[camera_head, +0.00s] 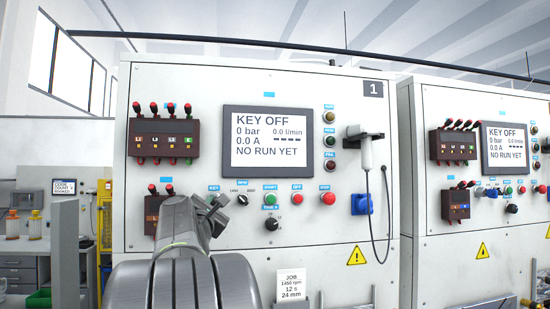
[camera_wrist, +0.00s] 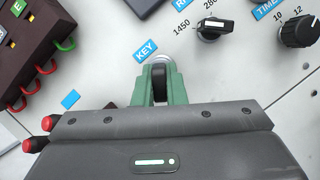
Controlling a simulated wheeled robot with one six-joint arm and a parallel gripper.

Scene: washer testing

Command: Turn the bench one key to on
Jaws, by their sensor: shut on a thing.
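Bench one (camera_head: 185,85) is a white test panel marked 1, and its screen (camera_head: 265,143) reads KEY OFF, 0 bar and 0.0 A. My gripper (camera_head: 212,203) reaches the panel just under the KEY label, and my arm hides the key in the head view. In the wrist view my gripper (camera_wrist: 160,68) has its green fingers closed on both sides of the black key (camera_wrist: 159,84), below the blue KEY label (camera_wrist: 146,50). The key's grip stands about upright in that picture. Its lower part is hidden by the gripper body.
Right of the key are a speed selector (camera_wrist: 214,28) and a black timer knob (camera_wrist: 299,31). A dark terminal block with red and green leads (camera_wrist: 30,45) is close on the left. A second bench (camera_head: 465,100) stands at the right.

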